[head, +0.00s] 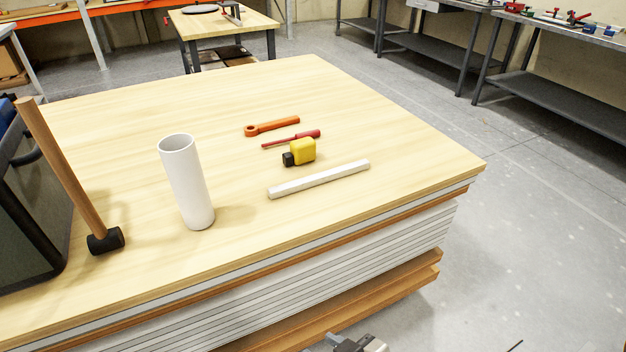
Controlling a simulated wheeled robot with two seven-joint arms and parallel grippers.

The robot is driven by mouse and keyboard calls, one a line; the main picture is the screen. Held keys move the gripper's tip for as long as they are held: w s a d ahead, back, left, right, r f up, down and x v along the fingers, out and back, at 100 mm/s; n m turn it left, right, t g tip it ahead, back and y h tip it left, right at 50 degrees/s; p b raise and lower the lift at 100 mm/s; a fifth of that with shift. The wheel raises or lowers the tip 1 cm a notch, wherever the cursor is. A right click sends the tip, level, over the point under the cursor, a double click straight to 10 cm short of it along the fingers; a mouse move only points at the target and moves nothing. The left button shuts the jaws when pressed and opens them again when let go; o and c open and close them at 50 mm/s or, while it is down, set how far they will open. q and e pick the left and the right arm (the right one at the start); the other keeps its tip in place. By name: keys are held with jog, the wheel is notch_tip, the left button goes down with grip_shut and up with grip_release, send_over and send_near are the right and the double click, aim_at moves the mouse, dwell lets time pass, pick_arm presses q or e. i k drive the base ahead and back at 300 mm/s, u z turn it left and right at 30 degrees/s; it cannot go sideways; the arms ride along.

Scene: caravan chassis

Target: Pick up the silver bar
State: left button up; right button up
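The silver bar (319,179) is a pale, light grey square bar in the head view. It lies flat on the wooden top of a stack of boards (110,130), near the right front edge, slanting up to the right. Nothing touches it. Part of a grey and black mechanism of mine shows at the bottom edge, below and in front of the stack, well apart from the bar. It seems to belong to my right gripper (347,344), but its fingers cannot be made out. My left gripper is not in view.
Just behind the bar lie a yellow tape measure (303,150), a red screwdriver (291,139) and an orange wrench (272,126). A white tube (186,182) stands to the left. A mallet (70,180) leans on a dark case (30,215). The top right of the bar is clear.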

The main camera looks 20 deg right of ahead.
aim_at(321, 178)
jog(key=u, duration=3.4)
jog(key=k, duration=2.35)
jog(key=z, duration=0.95)
